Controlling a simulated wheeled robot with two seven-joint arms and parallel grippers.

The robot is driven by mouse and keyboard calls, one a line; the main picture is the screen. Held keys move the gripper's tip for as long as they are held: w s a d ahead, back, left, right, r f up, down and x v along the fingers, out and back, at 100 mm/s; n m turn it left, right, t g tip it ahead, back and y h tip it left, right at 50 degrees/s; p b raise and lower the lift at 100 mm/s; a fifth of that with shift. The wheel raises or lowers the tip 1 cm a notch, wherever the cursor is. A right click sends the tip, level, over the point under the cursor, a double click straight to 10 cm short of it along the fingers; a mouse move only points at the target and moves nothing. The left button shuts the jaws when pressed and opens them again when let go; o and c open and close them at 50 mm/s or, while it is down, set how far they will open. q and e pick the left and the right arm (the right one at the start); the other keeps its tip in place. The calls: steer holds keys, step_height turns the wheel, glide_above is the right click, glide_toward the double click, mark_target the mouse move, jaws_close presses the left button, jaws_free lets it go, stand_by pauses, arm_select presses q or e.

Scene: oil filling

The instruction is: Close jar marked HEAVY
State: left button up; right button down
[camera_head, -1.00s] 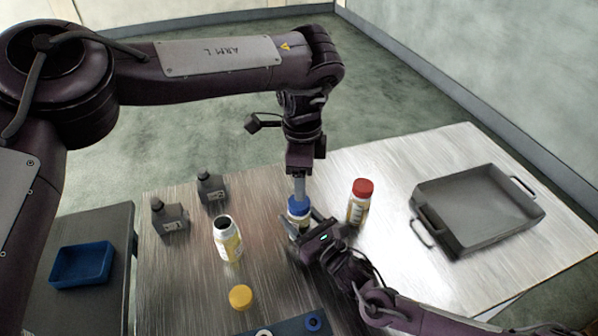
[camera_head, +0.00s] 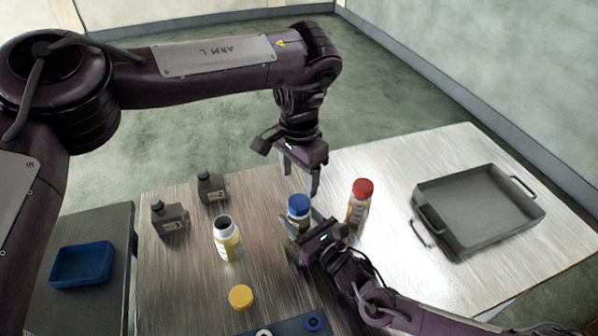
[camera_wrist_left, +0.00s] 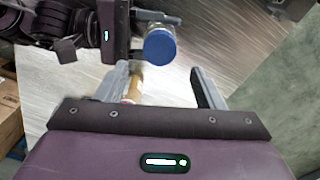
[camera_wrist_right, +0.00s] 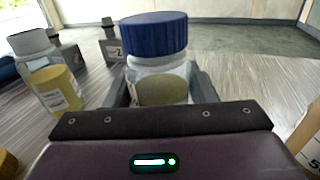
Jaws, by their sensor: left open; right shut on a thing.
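A clear jar (camera_wrist_right: 158,85) with a blue lid (camera_head: 298,203) on top stands upright on the table. My right gripper (camera_head: 304,234) is shut around its body from the front right. The blue lid looks level in the right wrist view (camera_wrist_right: 153,33). My left gripper (camera_head: 300,180) is open and empty just above the lid, which also shows beyond its fingers in the left wrist view (camera_wrist_left: 160,46). An open jar (camera_head: 228,240) with a yellow label stands to the left, and a loose yellow lid (camera_head: 240,297) lies in front. I cannot read HEAVY on any jar.
A red-lidded jar (camera_head: 359,203) stands close right of the held jar. A grey metal tray (camera_head: 447,240) is at right, a blue bin (camera_head: 82,263) on the left side table. A blue holder (camera_head: 290,327) lies at the front edge.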

mark_target(299, 202)
arm_select(q)
step_height(299, 202, down, 8)
steer(key=shift+r, duration=0.15)
steer(key=shift+c, duration=0.2)
